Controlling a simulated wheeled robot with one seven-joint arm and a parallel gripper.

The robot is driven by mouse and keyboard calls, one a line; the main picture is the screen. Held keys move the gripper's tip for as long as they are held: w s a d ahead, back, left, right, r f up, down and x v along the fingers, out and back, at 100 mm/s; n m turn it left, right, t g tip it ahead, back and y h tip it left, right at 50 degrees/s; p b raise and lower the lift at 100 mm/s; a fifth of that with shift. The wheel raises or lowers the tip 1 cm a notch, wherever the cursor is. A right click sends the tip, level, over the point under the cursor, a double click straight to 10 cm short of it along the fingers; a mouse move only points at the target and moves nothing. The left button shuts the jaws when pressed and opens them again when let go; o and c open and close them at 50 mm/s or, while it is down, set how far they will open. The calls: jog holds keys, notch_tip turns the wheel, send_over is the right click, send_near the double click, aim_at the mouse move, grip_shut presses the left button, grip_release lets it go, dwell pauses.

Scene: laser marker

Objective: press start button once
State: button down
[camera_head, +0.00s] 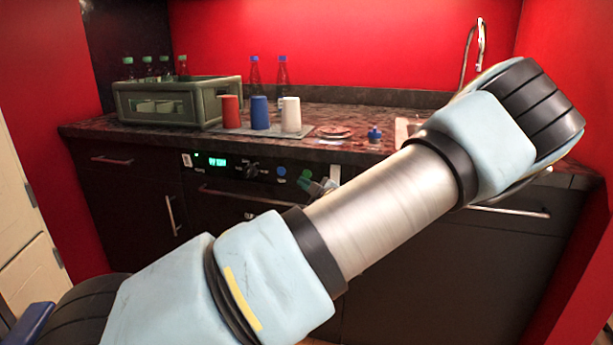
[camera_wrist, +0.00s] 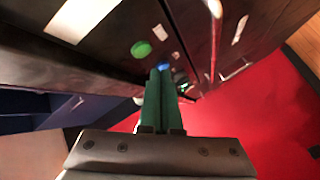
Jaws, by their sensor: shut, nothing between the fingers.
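The dark control panel (camera_head: 225,165) on the front below the counter carries a green button (camera_head: 306,174) and a blue button (camera_head: 281,171). In the wrist view the green button (camera_wrist: 141,49) is left of and beyond my fingertips, and the blue button (camera_wrist: 163,67) is right at the tips, partly covered by them. I cannot tell whether the fingertips touch it. Which button is start cannot be read. My gripper (camera_wrist: 157,70) has green fingers, shut together and empty. In the head view my gripper (camera_head: 320,186) is small, just below the green button and partly hidden by my arm.
The panel also has a lit green display (camera_head: 217,162) and a black knob (camera_head: 252,171). On the counter (camera_head: 130,132) stand a green crate (camera_head: 165,105) and red (camera_head: 231,112), blue (camera_head: 260,113) and white (camera_head: 291,115) cups. A drawer handle (camera_head: 235,195) runs below the panel.

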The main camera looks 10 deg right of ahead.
jog(key=shift+w+d, duration=0.4)
jog(key=shift+w, duration=0.25)
jog(key=shift+w, duration=0.1)
dwell(1.6)
jog(key=shift+w+d, duration=0.2)
jog(key=shift+w, duration=0.05)
jog(key=shift+w+d+b, duration=0.15)
jog(key=shift+w+b, duration=0.2)
dwell(0.6)
dwell(0.4)
jog(key=shift+s+a, duration=0.4)
jog(key=shift+s, duration=0.3)
jog(key=shift+s+a, duration=0.4)
jog(key=shift+s, duration=0.35)
jog(key=shift+s+a, duration=0.4)
jog(key=shift+s, duration=0.3)
jog(key=shift+s+a, duration=0.4)
jog(key=shift+s, duration=0.35)
